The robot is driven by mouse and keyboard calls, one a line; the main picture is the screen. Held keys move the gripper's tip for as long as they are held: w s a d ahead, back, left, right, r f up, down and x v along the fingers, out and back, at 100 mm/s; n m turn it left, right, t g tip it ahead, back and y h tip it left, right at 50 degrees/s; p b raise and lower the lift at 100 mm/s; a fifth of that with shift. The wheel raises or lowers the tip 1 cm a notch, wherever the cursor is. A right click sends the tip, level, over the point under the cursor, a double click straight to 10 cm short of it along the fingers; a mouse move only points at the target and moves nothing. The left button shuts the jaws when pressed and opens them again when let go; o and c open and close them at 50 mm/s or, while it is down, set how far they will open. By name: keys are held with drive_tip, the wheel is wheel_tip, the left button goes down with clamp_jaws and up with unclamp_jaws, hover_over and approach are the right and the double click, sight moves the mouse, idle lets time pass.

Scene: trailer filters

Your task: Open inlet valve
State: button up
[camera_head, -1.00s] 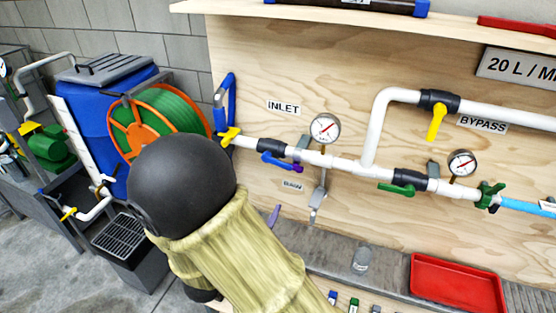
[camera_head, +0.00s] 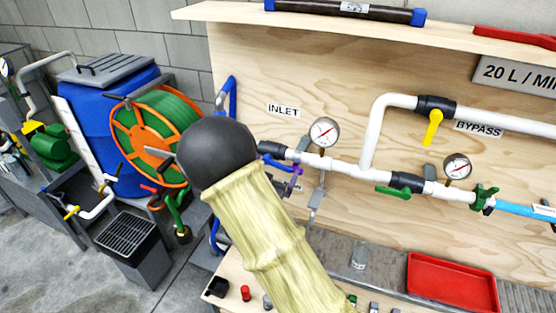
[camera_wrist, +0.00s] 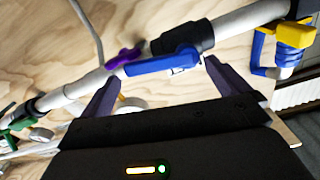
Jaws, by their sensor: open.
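The inlet valve has a black body (camera_head: 271,149) on the white pipe beneath the INLET label (camera_head: 284,111). Its blue lever handle (camera_head: 279,164) lies roughly along the pipe. In the wrist view the black valve body (camera_wrist: 183,37) and blue handle (camera_wrist: 160,64) show near the top middle. My gripper (camera_wrist: 164,70) is open, one dark finger toward each end of the blue handle. The handle spans the gap ahead of the fingertips; contact cannot be told.
A small purple handle (camera_wrist: 122,57) sits close beside the blue one. A yellow-handled valve (camera_wrist: 296,34) and blue hose lie at right in the wrist view. A pressure gauge (camera_head: 324,131) stands right of the inlet valve. A red tray (camera_head: 452,283) lies below.

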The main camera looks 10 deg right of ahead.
sight(278, 164)
drive_tip(key=x, duration=0.3)
drive_tip(key=shift+w, duration=0.1)
drive_tip(key=c, duration=1.3)
drive_tip(key=shift+d, duration=0.1)
drive_tip(key=shift+c, duration=0.2)
drive_tip(key=shift+d, duration=0.1)
